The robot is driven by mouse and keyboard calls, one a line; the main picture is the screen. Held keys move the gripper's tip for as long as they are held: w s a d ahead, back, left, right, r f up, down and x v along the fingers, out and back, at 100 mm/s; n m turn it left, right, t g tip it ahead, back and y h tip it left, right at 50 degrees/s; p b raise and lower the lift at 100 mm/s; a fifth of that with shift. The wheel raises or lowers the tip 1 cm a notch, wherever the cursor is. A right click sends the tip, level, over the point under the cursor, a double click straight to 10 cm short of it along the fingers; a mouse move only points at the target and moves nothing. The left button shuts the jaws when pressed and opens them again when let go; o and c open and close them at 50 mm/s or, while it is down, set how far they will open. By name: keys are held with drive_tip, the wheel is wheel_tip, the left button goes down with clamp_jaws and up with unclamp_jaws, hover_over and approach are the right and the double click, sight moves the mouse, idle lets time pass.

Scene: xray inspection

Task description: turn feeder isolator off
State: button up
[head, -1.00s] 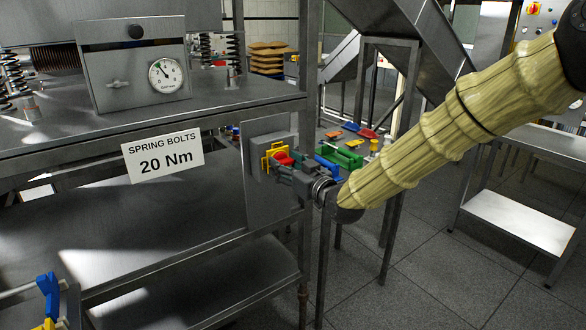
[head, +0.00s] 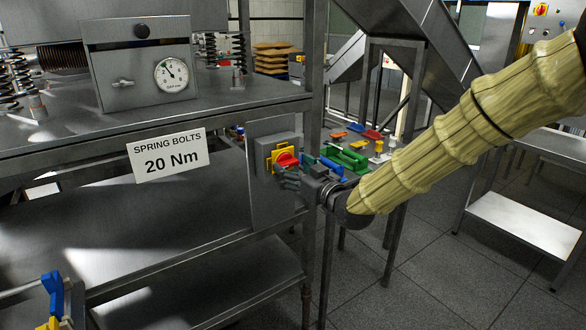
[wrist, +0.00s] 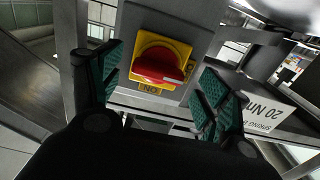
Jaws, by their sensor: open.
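The feeder isolator is a red rotary knob (head: 286,160) on a yellow plate, mounted on a grey box at the shelf's right end. In the wrist view the red knob (wrist: 158,66) sits between my fingers, its grip bar with a pale mark pointing right. An upside-down ON label (wrist: 150,89) shows at the plate's lower edge. My gripper (head: 290,178) is open, just in front of and below the knob. In the wrist view my gripper (wrist: 162,72) has one green-padded finger on each side of the knob, with no visible contact.
A steel shelf unit (head: 110,225) with a "SPRING BOLTS 20 Nm" sign (head: 167,155) stands left of the isolator. A steel post (head: 313,110) rises beside the box. Green, blue and red items (head: 347,158) lie behind my gripper. Floor is open at lower right.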

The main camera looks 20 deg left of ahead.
drive_tip(key=v, duration=1)
drive_tip(key=shift+s+d, duration=0.2)
drive_tip(key=shift+d, duration=0.1)
